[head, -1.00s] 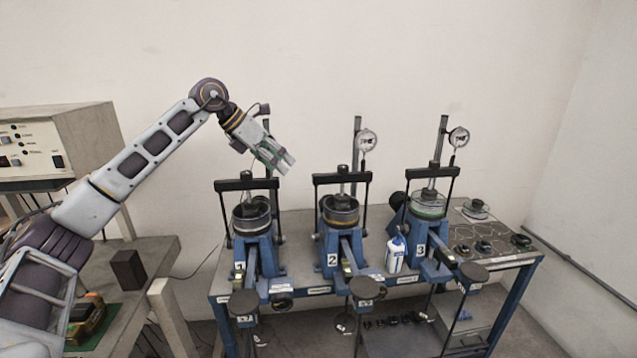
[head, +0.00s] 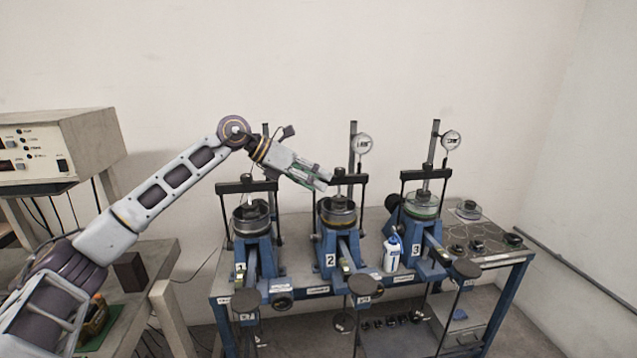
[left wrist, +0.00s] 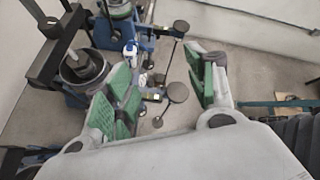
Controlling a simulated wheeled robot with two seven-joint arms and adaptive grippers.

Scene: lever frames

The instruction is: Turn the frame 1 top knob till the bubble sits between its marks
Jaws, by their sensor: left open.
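Frame 1 (head: 252,262) is the leftmost of three blue lever frames in the head view. Its black top crossbar (head: 264,186) carries a small dark top knob (head: 246,178). No bubble or marks can be made out. My left gripper (head: 327,181) is open and empty. It is up and to the right of frame 1, close to the top of frame 2 (head: 333,258); contact cannot be told. In the left wrist view my green-padded fingers (left wrist: 168,75) are spread, with nothing between them. My right gripper is out of view.
Frame 3 (head: 412,262) stands to the right, with a white bottle (head: 392,252) beside it. Dial gauges (head: 451,140) stand on posts behind the frames. Round weight hangers (head: 363,285) hang in front. A beige instrument box (head: 60,145) stands at the left.

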